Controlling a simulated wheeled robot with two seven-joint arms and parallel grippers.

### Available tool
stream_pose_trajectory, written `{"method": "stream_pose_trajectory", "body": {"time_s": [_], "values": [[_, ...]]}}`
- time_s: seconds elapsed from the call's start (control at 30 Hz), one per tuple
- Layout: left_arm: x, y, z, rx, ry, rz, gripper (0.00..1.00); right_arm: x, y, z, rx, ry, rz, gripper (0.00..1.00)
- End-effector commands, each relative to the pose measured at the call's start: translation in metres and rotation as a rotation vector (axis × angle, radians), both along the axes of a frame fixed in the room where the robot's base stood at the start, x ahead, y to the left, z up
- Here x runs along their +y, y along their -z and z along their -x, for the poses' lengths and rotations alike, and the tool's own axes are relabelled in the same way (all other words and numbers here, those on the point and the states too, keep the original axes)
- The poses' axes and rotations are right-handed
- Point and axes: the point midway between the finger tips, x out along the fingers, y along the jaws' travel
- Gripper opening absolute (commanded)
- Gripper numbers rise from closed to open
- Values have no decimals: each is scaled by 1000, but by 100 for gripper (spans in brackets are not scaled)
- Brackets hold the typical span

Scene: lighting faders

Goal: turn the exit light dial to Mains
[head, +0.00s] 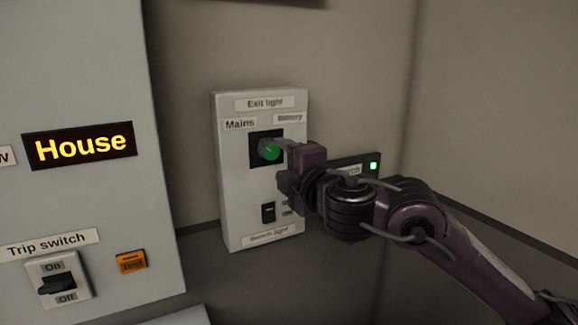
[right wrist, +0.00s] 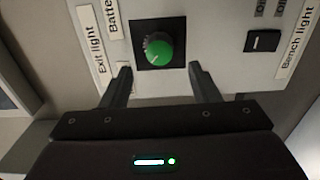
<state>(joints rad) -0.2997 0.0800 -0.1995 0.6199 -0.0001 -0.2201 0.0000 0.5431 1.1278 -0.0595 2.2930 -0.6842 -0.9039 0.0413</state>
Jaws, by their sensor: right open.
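The exit light dial (head: 270,151) is a round green knob on a dark square plate, on a pale wall box (head: 232,190). The Mains label (head: 240,124) is at its upper left and the Battery label (head: 289,118) at its upper right. In the head view my right gripper (head: 281,162) partly covers the dial plate's right side. My left gripper is out of view.
Below the dial is a black bench light switch (head: 268,212). A dark panel with a green lamp (head: 373,166) is behind my right arm. At left, a larger cabinet carries a lit House sign (head: 80,146), a trip switch (head: 57,282) and an orange button (head: 131,262).

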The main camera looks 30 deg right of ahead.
Motion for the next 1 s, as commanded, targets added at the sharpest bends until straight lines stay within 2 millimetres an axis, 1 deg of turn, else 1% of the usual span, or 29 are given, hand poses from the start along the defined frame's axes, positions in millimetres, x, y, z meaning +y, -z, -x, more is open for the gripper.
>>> {"method": "stream_pose_trajectory", "body": {"time_s": [0.03, 0.1, 0.27, 0.8, 0.87, 0.9, 0.97, 1.0], "values": [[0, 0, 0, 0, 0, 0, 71, 0, 0, 7, 1, 0, 4, 56], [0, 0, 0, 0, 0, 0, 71, 1, 0, 14, 1, 0, 1, 56], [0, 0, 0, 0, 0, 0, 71, 1, 1, 24, 1, 0, 0, 56], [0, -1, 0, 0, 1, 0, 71, 2, 1, 26, 2, 0, -2, 56], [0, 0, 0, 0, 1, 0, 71, 3, 5, 25, 8, -1, -13, 56], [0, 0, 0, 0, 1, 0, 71, 5, 12, 24, 16, -2, -32, 56], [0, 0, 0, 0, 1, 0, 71, 9, 29, 22, 40, -1, -78, 56], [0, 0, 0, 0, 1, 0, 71, 13, 44, 20, 62, 2, -122, 56]]}}
